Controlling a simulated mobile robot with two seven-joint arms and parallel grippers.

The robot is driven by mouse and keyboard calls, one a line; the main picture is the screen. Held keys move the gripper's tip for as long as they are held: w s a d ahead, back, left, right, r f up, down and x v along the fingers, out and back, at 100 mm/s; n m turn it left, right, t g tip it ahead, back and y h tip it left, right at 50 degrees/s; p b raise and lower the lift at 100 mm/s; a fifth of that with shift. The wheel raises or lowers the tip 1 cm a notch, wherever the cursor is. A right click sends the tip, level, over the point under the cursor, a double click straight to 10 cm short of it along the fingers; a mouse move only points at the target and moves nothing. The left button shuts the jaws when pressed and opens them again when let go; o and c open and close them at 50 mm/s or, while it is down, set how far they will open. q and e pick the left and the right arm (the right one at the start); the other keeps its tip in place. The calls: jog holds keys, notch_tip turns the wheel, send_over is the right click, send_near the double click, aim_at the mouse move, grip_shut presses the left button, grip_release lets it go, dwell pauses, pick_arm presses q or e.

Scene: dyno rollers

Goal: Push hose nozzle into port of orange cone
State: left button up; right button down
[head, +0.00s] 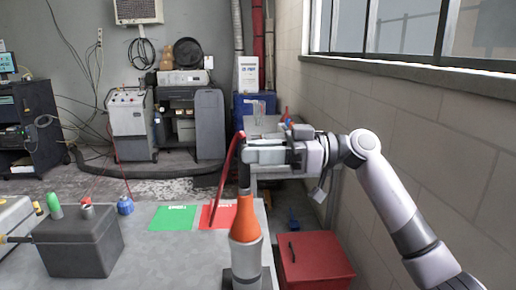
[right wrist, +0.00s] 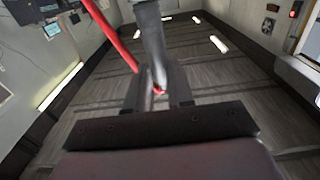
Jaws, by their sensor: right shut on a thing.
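The orange cone (head: 245,222) stands upright at the right front of the grey table, with a pale lower part and a dark base. My right gripper (head: 248,151) is shut on the dark hose nozzle (head: 244,178), right above the cone's top. The nozzle points down, and its lower end meets or almost meets the top in the picture; I cannot tell whether it is inside the port. The red hose (head: 226,169) hangs down to the left. In the right wrist view the grey nozzle (right wrist: 152,40) runs between my fingers (right wrist: 157,92), beside the red hose (right wrist: 110,35).
Green (head: 174,218) and red (head: 222,216) mats lie left of the cone. A grey box (head: 82,245) and small bottles (head: 125,205) are farther left. A red toolbox (head: 313,262) stands right of the table. A block wall (head: 400,130) lies behind my right arm.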

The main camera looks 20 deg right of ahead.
jog(key=c, duration=0.9)
grip_release()
